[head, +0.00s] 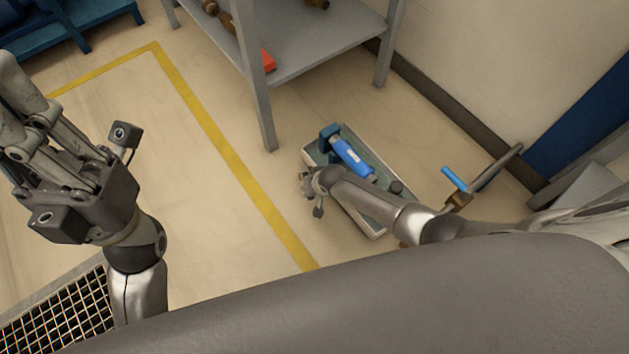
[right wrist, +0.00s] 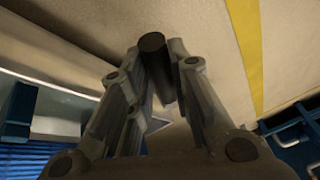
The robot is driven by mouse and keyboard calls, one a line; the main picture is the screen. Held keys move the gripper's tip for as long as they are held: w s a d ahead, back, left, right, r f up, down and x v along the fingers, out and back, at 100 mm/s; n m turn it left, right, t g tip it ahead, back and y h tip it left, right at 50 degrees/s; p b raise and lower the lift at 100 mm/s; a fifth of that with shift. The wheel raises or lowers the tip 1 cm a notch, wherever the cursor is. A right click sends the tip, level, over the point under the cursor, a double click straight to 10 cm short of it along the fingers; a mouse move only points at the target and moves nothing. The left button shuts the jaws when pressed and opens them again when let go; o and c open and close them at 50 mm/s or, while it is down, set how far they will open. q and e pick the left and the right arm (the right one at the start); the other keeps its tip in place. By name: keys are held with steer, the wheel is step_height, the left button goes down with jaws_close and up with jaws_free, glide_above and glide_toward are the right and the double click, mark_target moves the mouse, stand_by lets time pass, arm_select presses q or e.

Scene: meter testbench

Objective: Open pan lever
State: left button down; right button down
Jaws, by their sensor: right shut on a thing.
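A grey pan (head: 375,233) stands on the floor with a blue cylindrical meter (head: 352,158) in it. My right gripper (head: 310,185) is at the pan's near left side, and its arm crosses over the pan and hides part of it. In the right wrist view my right gripper (right wrist: 160,75) is shut on a dark cylindrical grip (right wrist: 153,48), whose end sticks out past the fingertips. I cannot tell what the grip is fixed to. My left gripper (head: 15,95) is raised at the far left, away from the pan; its finger gap is unclear.
A pipe (head: 497,166) with a blue valve handle (head: 454,179) is right of the pan by the wall. A grey shelf (head: 320,45) stands behind the pan. A yellow floor line (head: 215,137) runs to its left, with open floor beyond.

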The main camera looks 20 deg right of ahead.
steer(key=shift+w+a+m, duration=0.1)
steer(key=shift+a+m, duration=0.15)
steer(key=shift+m, duration=0.05)
steer(key=c, duration=1.6)
jaws_free()
steer(key=shift+v, duration=6)
steer(key=shift+a, duration=0.15)
